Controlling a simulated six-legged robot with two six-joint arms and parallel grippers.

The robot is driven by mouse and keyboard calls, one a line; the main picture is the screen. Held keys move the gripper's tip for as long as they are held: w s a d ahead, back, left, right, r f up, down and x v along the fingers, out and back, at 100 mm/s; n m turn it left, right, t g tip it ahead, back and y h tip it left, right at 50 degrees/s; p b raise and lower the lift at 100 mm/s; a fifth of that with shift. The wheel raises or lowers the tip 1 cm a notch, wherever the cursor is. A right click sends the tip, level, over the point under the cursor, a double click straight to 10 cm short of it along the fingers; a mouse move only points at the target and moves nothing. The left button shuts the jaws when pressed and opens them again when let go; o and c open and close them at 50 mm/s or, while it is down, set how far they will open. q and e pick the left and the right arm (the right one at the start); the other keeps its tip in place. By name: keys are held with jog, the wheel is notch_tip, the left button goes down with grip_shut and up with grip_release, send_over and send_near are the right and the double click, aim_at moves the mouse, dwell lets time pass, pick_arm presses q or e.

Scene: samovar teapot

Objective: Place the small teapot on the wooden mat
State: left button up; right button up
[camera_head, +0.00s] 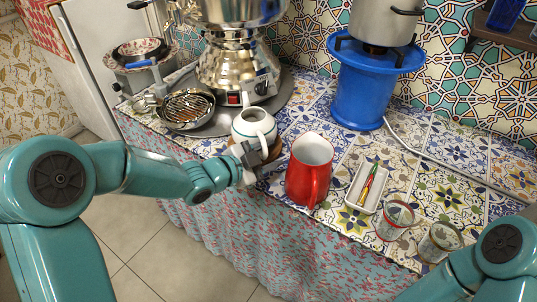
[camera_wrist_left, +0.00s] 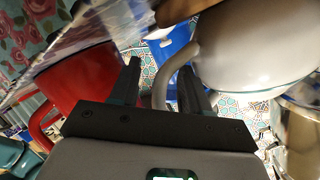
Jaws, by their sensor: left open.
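The small white teapot (camera_head: 254,125) is upright at the counter's front, left of the red pitcher. The wooden mat (camera_head: 274,152) shows as a brown edge under its base, partly hidden by my gripper; the teapot appears to rest on it. My left gripper (camera_head: 252,163) is open at the teapot's front side. In the left wrist view, the open fingers (camera_wrist_left: 160,88) stand on either side of the curved handle (camera_wrist_left: 163,75), beside the teapot's white body (camera_wrist_left: 255,45). The brown mat (camera_wrist_left: 182,9) shows at the top edge. My right arm enters at lower right; its gripper is out of sight.
A red pitcher (camera_head: 309,170) stands close to the right of my left gripper. A metal samovar (camera_head: 238,68) and a strainer pan (camera_head: 187,109) stand behind. A blue stove (camera_head: 360,95) is at back right.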

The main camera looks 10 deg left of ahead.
pick_arm(q)
jog(key=shift+r, duration=0.3)
jog(key=p+v, duration=0.2)
jog(key=v, duration=1)
jog(key=f+n, duration=0.1)
jog(key=f, duration=0.2)
jog(key=d+f+n+g+y, duration=0.1)
jog(key=f+n, duration=0.1)
jog(key=f, duration=0.1)
jog(key=f+n+y, duration=0.1)
jog(key=f+n, duration=0.1)
jog(key=f, duration=0.1)
jog(key=shift+d+f+g, duration=0.3)
jog(key=s+d+f+n+g+y, duration=0.1)
jog(key=s+d+f+n+g, duration=0.1)
jog(key=s+f, duration=0.4)
jog(key=s+d+f+n+g+y, duration=0.1)
jog(key=s+d+f+n+g, duration=0.1)
jog(key=s+f+n+g, duration=0.2)
jog(key=s+d+f+n+g, duration=0.1)
jog(key=s+f+n+g, duration=0.3)
jog(key=s+f, duration=0.5)
notch_tip(320, 180, down, 4)
jog(key=shift+d+f+n+y, duration=0.1)
jog(key=shift+d+n+y, duration=0.3)
jog(key=shift+n, duration=0.3)
jog(key=shift+s, duration=0.15)
